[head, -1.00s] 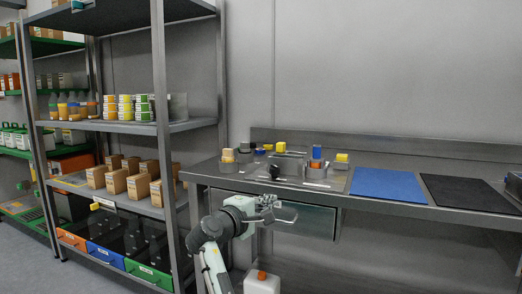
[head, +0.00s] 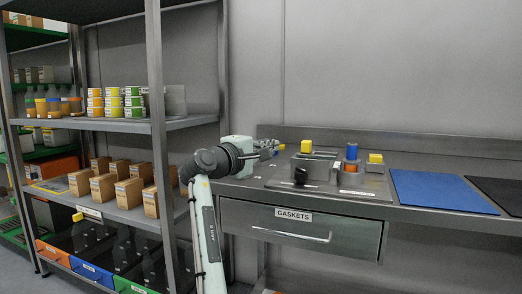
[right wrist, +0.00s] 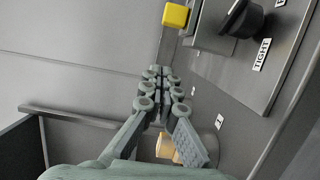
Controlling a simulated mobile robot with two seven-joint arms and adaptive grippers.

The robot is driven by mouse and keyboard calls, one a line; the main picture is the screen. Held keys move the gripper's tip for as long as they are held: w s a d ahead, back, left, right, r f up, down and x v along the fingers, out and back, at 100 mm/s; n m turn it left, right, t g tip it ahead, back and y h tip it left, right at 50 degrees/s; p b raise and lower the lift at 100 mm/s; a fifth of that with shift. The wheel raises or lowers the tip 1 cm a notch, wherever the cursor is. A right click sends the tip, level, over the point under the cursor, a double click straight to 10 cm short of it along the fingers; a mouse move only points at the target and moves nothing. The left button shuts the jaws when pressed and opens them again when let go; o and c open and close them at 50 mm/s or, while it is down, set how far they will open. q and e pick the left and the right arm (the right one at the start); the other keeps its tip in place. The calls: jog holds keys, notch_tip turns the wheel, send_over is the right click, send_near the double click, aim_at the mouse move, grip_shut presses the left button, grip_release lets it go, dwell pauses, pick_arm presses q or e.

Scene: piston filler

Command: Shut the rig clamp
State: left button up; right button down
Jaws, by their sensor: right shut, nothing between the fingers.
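The rig (head: 330,185) is a grey metal plate with blocks on the bench. A black knob (head: 300,177) stands on its left part; I take this as the clamp's handle. In the right wrist view the black knob (right wrist: 245,20) is at the top right, beside a label reading TIGHT (right wrist: 262,55). My right gripper (head: 279,148) is just left of the rig, above the bench's left end, apart from the knob. Its fingers (right wrist: 158,72) are together and empty. My left gripper is not in view. The clamp's jaw cannot be made out.
Yellow blocks (head: 306,146) and a blue and orange cylinder (head: 351,158) stand on the rig. A blue mat (head: 440,191) lies to its right. A shut GASKETS drawer (head: 300,228) is under the bench. A shelf rack post (head: 156,120) stands left of my arm.

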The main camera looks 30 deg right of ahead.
aim_at(292, 157)
jog(key=x, duration=0.3)
jog(key=shift+w+d, duration=0.2)
jog(key=shift+d, duration=0.15)
jog(key=shift+s+d, duration=0.35)
jog(key=shift+s, duration=0.2)
jog(key=shift+s+d, duration=0.35)
jog(key=shift+s, duration=0.2)
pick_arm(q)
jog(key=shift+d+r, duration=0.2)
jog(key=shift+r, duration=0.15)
pick_arm(e)
jog(key=shift+s+d, duration=0.4)
jog(key=shift+s, duration=0.05)
